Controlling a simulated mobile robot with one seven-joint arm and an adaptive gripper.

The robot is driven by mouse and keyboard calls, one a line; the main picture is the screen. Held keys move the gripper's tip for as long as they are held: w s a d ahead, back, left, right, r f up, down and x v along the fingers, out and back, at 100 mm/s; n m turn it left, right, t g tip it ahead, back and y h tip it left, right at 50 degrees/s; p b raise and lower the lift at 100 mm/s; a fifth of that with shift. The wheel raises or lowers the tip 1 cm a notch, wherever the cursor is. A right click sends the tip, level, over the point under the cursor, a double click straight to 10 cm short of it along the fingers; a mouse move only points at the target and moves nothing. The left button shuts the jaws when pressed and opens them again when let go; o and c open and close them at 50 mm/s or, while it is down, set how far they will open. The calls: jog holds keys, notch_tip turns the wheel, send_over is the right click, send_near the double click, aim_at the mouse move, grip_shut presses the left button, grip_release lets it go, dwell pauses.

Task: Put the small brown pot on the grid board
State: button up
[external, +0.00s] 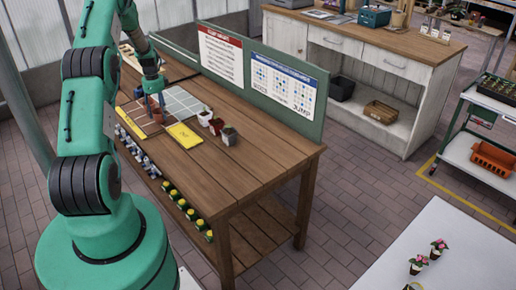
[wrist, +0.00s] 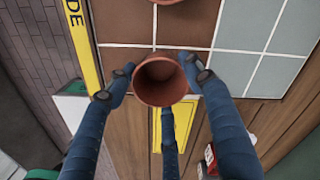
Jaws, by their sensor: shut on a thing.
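My gripper (wrist: 161,82) is shut on the small brown pot (wrist: 160,92), with blue fingers around its sides. The pot is upright, its open mouth facing the wrist camera. It also shows below my gripper in the external view (external: 157,116). The grid board (wrist: 285,28) has brown and grey-green squares with white lines; in the external view it lies on the wooden bench (external: 186,102). The pot appears over a brown square near the board's edge; I cannot tell whether it touches. Another brown pot is cut off at the top of the wrist view (wrist: 170,1).
A yellow card (external: 184,135) lies beside the board. A green panel with posters (external: 255,72) rises along the bench's back. The bench's right end (external: 262,150) is clear.

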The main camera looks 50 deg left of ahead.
jog(key=shift+f, duration=0.25)
jog(key=o, duration=0.9)
jog(key=shift+o, duration=0.2)
jog(key=shift+r, duration=0.1)
notch_tip(320, 180, up, 12)
jog(key=shift+p, duration=0.3)
dwell(0.5)
dwell(0.3)
